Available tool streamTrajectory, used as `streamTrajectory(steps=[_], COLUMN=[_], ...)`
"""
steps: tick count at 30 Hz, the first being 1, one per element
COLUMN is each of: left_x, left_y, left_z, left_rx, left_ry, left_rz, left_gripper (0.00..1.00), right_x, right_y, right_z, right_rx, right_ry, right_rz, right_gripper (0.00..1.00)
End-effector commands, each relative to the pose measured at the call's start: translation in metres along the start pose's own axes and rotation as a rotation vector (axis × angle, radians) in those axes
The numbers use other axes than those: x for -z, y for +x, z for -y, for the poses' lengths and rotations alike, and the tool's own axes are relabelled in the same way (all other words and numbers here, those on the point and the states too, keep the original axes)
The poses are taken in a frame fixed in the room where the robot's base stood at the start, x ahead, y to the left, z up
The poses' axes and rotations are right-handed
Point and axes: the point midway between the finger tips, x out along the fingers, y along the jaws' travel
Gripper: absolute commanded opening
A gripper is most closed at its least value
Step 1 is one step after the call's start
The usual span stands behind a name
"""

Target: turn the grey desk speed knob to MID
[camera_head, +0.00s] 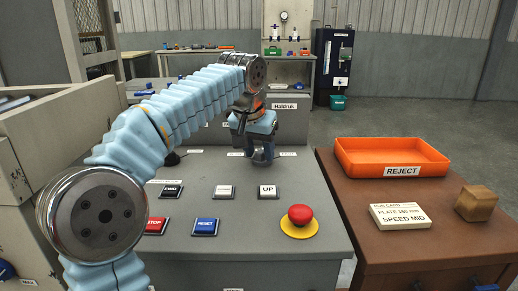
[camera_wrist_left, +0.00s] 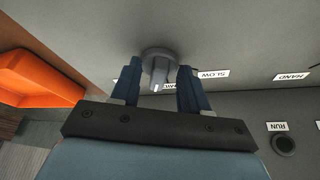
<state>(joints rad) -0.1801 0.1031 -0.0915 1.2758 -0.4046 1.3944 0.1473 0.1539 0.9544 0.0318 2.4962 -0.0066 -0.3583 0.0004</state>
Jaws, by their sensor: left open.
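The grey speed knob (camera_wrist_left: 158,66) stands on the grey desk top and has a raised grip with a pale mark. My left gripper (camera_wrist_left: 159,76) is open, with one blue finger on each side of the knob. In the wrist view gaps show between the fingers and the grip. My right gripper is not in view.
The desk (camera_head: 255,205) carries a red mushroom button (camera_head: 300,214) on yellow, a blue RESET button (camera_head: 205,226), a red STOP button (camera_head: 156,225) and an UP button (camera_head: 268,191). At right, a brown table holds an orange REJECT tray (camera_head: 392,156), a SPEED MID card (camera_head: 400,216) and a block (camera_head: 476,203).

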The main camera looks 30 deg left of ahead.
Motion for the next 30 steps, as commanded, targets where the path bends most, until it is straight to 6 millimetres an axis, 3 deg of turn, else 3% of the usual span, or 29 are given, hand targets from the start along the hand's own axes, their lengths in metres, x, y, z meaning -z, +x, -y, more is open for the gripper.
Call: streamTrajectory(steps=[6, 15, 22, 30], left_x=[0.0001, 0.0002, 0.0002, 0.0017], left_y=[0.0004, 0.0001, 0.0001, 0.0005], left_z=[0.0000, -0.0001, -0.0019, -0.0077], left_rx=[0.000, 0.000, 0.018, 0.130], left_ry=[0.000, 0.000, -0.045, -0.314], left_rz=[0.000, 0.000, 0.001, -0.001], left_gripper=[0.45, 0.00, 0.00, 0.00], right_x=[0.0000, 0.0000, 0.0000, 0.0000], right_y=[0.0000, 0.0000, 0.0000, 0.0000], right_z=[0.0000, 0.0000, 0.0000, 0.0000], right_rx=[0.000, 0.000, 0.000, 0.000], right_ry=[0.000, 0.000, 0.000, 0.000], right_rz=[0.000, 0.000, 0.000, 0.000], right_gripper=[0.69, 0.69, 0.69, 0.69])
